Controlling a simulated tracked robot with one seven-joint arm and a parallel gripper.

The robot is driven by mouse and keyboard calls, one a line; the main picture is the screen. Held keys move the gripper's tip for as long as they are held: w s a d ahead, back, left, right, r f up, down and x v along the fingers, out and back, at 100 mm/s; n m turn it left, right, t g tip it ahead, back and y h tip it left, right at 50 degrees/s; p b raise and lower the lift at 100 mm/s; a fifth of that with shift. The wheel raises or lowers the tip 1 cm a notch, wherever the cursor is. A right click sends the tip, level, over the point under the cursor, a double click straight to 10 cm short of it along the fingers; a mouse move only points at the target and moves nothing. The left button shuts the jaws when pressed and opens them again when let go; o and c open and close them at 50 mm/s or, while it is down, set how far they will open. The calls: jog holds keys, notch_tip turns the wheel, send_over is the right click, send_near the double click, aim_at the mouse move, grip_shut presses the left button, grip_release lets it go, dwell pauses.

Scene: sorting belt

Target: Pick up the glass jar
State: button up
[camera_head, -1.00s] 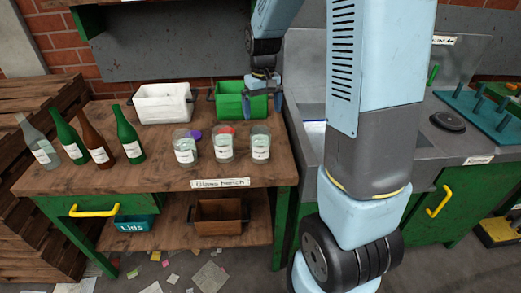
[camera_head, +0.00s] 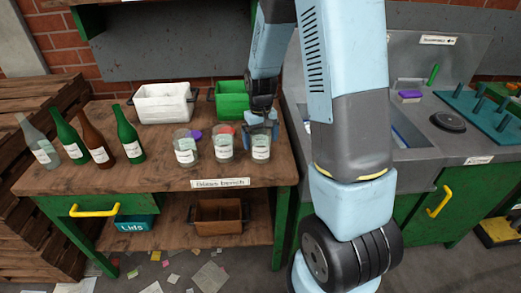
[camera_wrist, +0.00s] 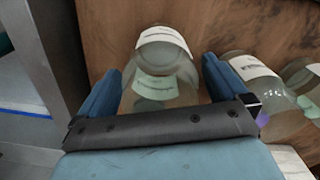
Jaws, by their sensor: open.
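Three clear glass jars with white labels stand upright in a row near the front of the wooden bench: a left jar (camera_head: 186,151), a middle jar (camera_head: 223,147) and a right jar (camera_head: 261,149). My gripper (camera_head: 260,128) is open at the top of the right jar. In the wrist view the right jar (camera_wrist: 160,88) lies between the two blue fingers, with a gap showing at each side. The gripper's dark bar hides part of it there. The middle jar (camera_wrist: 252,78) shows just outside one finger.
A purple item (camera_head: 196,134) and a red item (camera_head: 226,129) show by the left and middle jars. A white bin (camera_head: 163,104) and a green bin (camera_head: 232,100) stand behind. Several bottles (camera_head: 98,145) stand at left. The bench's right edge is close to the right jar.

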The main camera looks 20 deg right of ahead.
jog(key=shift+f, duration=1.15)
jog(key=shift+c, duration=0.2)
jog(key=c, duration=1.1)
